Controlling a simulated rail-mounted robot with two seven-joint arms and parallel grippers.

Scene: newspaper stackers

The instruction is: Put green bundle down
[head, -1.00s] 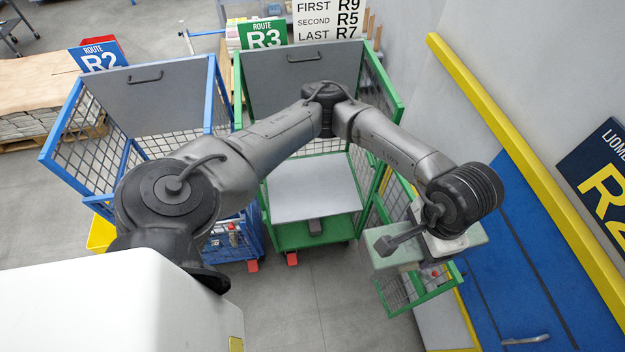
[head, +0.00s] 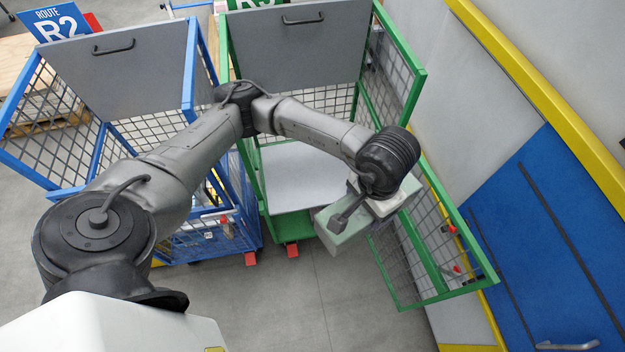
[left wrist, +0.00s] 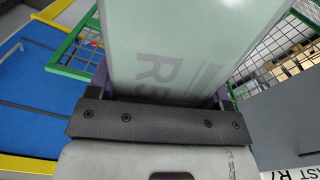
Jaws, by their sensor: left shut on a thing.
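My left gripper (head: 350,214) is shut on the pale green bundle (head: 338,240), a flat block. It holds the bundle in the air, in front of the green cage cart's right front corner. In the left wrist view the bundle (left wrist: 185,40) fills the upper middle, above the dark gripper bar, with "R5" printed on its face. The green cart (head: 290,228) stands open at the front, with a bare light grey shelf (head: 292,172) inside. The bundle is outside the cart. My right gripper is not in view.
The green cart's mesh gate (head: 440,298) hangs open to the right, close beside the bundle. A blue cage cart (head: 190,60) with an R2 sign (head: 57,24) stands left. A blue wall panel (head: 545,230) with yellow trim is at right. The floor in front is clear.

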